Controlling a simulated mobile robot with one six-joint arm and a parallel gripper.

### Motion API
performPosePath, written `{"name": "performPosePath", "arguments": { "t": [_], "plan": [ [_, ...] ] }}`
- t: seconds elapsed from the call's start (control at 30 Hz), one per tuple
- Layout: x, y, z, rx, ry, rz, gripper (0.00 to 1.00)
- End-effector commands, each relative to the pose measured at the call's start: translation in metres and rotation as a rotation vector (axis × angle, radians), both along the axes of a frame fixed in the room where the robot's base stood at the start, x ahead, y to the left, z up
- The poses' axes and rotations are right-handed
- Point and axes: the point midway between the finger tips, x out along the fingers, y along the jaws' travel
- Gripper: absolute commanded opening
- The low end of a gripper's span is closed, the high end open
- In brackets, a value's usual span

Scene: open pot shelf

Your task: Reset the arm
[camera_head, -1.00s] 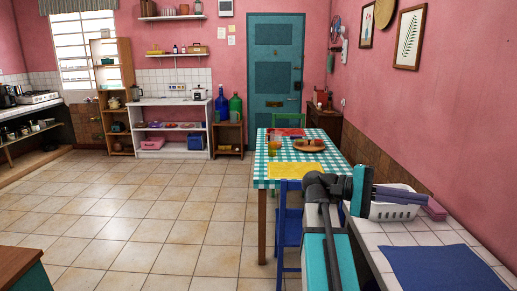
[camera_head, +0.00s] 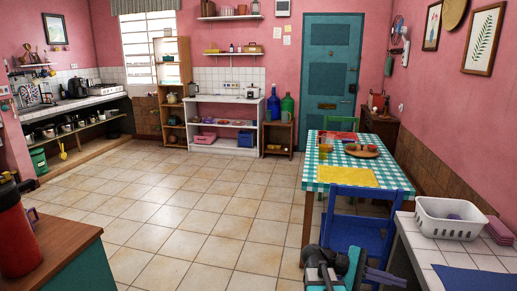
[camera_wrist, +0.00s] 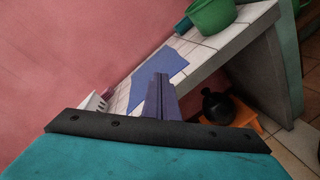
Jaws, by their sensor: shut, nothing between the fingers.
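My gripper (camera_head: 386,279) shows low at the bottom edge of the head view, in front of the blue chair. Its purple fingers lie together, with nothing between them. In the wrist view the shut fingers (camera_wrist: 160,97) stand up beyond the teal housing, in front of the tiled counter. My arm is folded low, and much of it is cut off by the bottom edge of the head view.
The blue chair (camera_head: 358,218) and checkered table (camera_head: 312,180) stand close ahead. A white basket (camera_head: 449,226) sits on the tiled counter (camera_head: 432,262) at right. A red bottle (camera_head: 15,235) stands on the near-left cabinet (camera_head: 62,243). Open floor (camera_head: 195,215) lies between.

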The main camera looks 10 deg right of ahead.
Motion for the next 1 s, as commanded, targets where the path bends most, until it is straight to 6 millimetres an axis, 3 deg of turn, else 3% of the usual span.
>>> {"name": "performPosePath", "arguments": {
  "t": [0.1,0.47,0.77,1.0],
  "plan": [
    [0.003,0.014,-0.039,0.063,0.020,0.034,0.00],
    [-0.005,0.063,-0.156,0.268,0.061,0.109,0.00],
    [-0.032,0.112,-0.250,0.449,0.075,0.132,0.00],
    [-0.067,0.157,-0.321,0.599,0.069,0.115,0.00]
  ]
}}
